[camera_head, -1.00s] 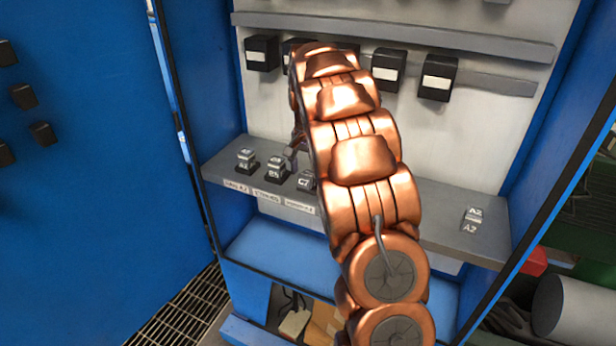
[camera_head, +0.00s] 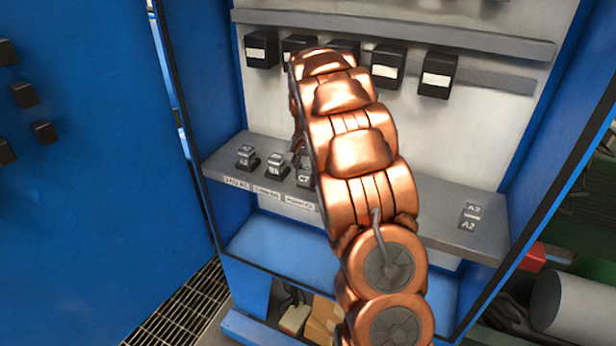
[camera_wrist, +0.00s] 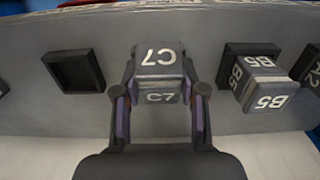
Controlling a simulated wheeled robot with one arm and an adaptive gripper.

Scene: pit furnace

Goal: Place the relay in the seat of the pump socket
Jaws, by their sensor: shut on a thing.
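My gripper (camera_wrist: 160,115) is shut on the grey relay marked C7 (camera_wrist: 158,62), with one finger on each side of it in the wrist view. In the head view the C7 relay (camera_head: 304,176) stands at the shelf's label row, partly hidden by my arm. Whether it sits in a socket or just above one I cannot tell. An empty black square socket (camera_wrist: 75,72) is left of it in the wrist view. A relay marked B5 (camera_wrist: 260,82) sits in a black socket to the right. I cannot read which socket is the pump's.
Another socketed relay (camera_head: 246,157) stands at the shelf's left end. Black boxes (camera_head: 438,76) hang on the wall above. A blue cabinet door (camera_head: 90,200) is at the left.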

